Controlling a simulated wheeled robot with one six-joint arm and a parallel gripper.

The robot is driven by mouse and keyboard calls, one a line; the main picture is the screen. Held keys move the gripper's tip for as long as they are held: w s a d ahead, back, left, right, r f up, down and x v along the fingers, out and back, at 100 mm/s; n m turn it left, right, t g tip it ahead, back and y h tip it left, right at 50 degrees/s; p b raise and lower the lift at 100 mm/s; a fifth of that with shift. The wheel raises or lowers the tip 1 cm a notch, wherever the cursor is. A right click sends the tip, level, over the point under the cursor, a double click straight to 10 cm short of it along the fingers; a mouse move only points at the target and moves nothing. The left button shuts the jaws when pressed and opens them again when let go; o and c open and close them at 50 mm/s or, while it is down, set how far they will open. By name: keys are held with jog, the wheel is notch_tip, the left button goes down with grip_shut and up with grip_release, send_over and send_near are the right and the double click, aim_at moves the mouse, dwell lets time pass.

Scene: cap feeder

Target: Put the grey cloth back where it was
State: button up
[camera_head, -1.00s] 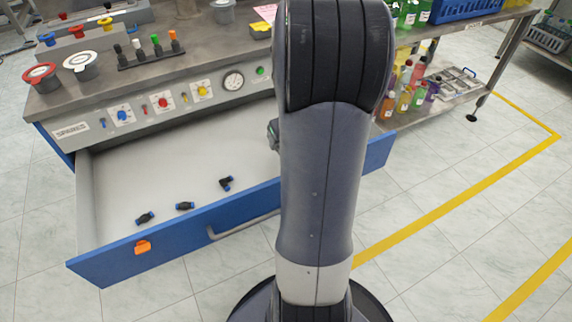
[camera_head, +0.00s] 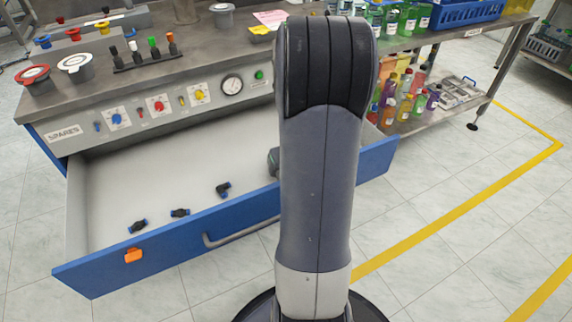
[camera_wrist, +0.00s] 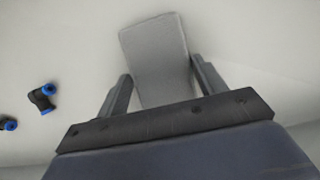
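The grey cloth (camera_wrist: 155,58) shows in the wrist view as a flat, folded, roughly rectangular piece over the pale drawer floor. My gripper (camera_wrist: 162,66) has its fingers apart, one along each side edge of the cloth. The fingertips look close to both edges; I cannot tell whether they press on it or whether the cloth rests on the floor. In the head view my arm hides the cloth and my fingers; the arm reaches into the open drawer (camera_head: 105,195).
Several black-and-blue fittings lie in the drawer, one of them (camera_wrist: 43,97) left of my gripper. The blue drawer front (camera_head: 180,238) has an orange tag (camera_head: 133,255) and a handle. The counter (camera_head: 205,60) stands behind, with a bottle shelf (camera_head: 410,125) to the right.

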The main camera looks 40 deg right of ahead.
jog(key=o, duration=0.3)
jog(key=shift+r, duration=0.35)
jog(key=shift+p+v, duration=2.35)
jog(key=shift+v, duration=3.5)
jog(key=shift+s+f, duration=0.1)
jog(key=shift+s, duration=0.05)
jog(key=shift+c, duration=0.3)
